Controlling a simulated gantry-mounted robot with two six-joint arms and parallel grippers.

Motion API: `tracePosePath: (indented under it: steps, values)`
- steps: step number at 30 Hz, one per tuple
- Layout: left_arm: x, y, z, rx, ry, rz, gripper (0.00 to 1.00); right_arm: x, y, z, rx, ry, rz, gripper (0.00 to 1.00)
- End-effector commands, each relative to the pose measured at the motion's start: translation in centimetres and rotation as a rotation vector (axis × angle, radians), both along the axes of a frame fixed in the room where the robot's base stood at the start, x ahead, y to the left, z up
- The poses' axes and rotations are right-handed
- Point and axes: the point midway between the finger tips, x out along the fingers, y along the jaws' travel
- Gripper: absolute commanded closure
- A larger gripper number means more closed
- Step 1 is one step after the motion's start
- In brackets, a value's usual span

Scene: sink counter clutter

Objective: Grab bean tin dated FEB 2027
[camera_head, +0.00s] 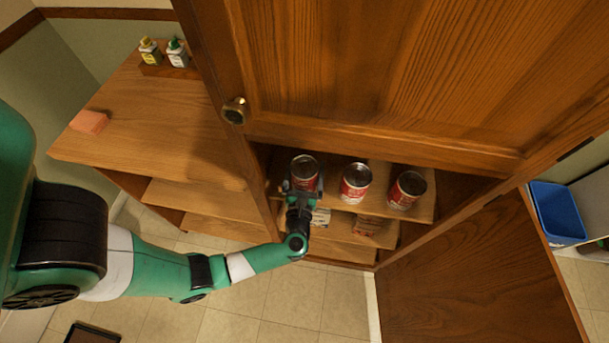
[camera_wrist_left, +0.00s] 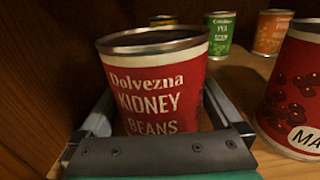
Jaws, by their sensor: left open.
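Three red tins stand in a row on the open cabinet's shelf: a left tin (camera_head: 304,170), a middle tin (camera_head: 355,184) and a right tin (camera_head: 406,190). My left gripper (camera_head: 303,184) is at the left tin. In the left wrist view this tin (camera_wrist_left: 155,85) reads "Dolvezna KIDNEY BEANS", and no date shows on its visible side. The open fingers of my left gripper (camera_wrist_left: 160,115) lie on either side of it. The neighbouring red tin (camera_wrist_left: 298,90) shows a white patch starting "MA", cut off by the frame edge. My right gripper is not in view.
A green tin (camera_wrist_left: 218,35) and an orange tin (camera_wrist_left: 270,32) stand farther back. The cabinet's side wall is close on the left. Packets (camera_head: 367,225) lie on a lower shelf. The open cabinet door (camera_head: 470,280) hangs at the right.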

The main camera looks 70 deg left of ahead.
Motion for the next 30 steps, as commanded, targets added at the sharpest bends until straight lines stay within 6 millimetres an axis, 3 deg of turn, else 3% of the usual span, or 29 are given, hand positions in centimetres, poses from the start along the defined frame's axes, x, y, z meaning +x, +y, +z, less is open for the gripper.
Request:
tracePosePath:
  steps: [3, 19, 30]
  values:
    - [0.0, -0.04, 0.01, 0.0, 0.0, -0.001, 0.04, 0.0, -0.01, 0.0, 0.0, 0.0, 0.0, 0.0]
    - [-0.01, -0.08, 0.02, 0.0, 0.0, -0.001, 0.99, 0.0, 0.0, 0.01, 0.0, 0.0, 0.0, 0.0]
    - [0.03, -0.08, 0.72, 0.003, -0.001, 0.0, 1.0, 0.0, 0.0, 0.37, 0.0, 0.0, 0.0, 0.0]
